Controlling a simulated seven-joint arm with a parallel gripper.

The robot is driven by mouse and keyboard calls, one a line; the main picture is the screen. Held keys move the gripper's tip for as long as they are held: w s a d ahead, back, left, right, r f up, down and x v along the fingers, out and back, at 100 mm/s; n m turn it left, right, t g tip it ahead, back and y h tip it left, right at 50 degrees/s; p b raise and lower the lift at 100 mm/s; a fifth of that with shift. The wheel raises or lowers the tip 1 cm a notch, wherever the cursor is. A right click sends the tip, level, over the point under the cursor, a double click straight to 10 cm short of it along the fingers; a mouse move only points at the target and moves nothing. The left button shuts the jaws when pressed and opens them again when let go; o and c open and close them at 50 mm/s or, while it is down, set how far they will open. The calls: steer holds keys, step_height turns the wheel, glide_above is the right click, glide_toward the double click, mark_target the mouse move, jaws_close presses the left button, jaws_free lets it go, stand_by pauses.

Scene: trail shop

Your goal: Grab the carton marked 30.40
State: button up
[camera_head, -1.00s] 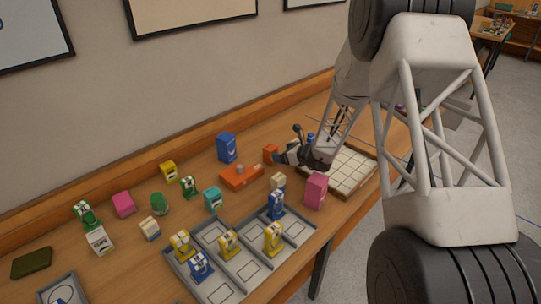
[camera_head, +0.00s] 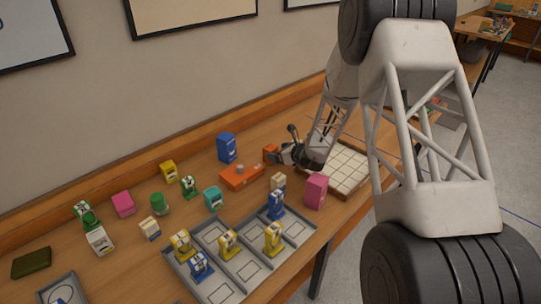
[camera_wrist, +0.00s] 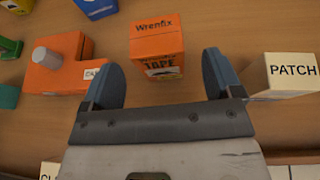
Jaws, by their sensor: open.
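No mark reading 30.40 is legible in either view. In the wrist view an orange carton (camera_wrist: 157,45) lettered "Wrenfix TAPE" stands just ahead of my gripper (camera_wrist: 161,62), roughly centred between its open fingers. The fingers are empty, and the carton appears beyond their tips. In the head view my gripper (camera_head: 280,155) is low over the table, beside the small orange carton (camera_head: 269,151), which it partly hides. Other cartons are a blue one (camera_head: 227,148), a pink one (camera_head: 316,190) and a teal one (camera_head: 212,198); their prices are too small to read.
An orange block with a grey knob (camera_wrist: 55,65) lies left of the fingers. A cream box lettered "PATCH" (camera_wrist: 288,77) stands close to the right finger. Grey trays (camera_head: 222,285) with blue and yellow items and a white gridded tray (camera_head: 345,170) are nearby.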

mark_target(270, 147)
steer(key=shift+x, duration=2.5)
steer(key=shift+f, duration=0.1)
steer(key=c, duration=1.1)
steer(key=shift+r, duration=5)
